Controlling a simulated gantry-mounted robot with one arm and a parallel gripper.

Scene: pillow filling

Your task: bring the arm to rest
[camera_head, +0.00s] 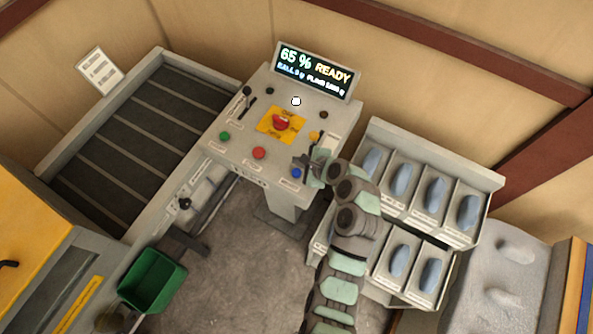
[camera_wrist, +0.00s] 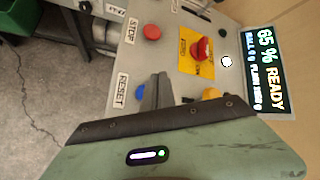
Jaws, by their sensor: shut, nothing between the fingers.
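My gripper (camera_head: 308,162) is at the right side of the grey control panel (camera_head: 240,128), over its front right corner. In the wrist view my gripper (camera_wrist: 160,78) shows its fingers together and empty, between the blue button (camera_wrist: 139,91) marked RESET and the yellow button (camera_wrist: 211,94). I cannot tell whether the fingers touch the panel. My arm (camera_head: 345,225) reaches up from the bottom of the head view and hides part of the panel's right side.
A display (camera_head: 316,72) reads 65 % READY. A red knob (camera_head: 280,123) sits on a yellow plate. A rack of blue-grey pieces (camera_head: 478,178) stands close right of my arm. A dark conveyor (camera_head: 130,150) and a green bin (camera_head: 152,281) are at left. Grey floor (camera_head: 240,260) lies open between.

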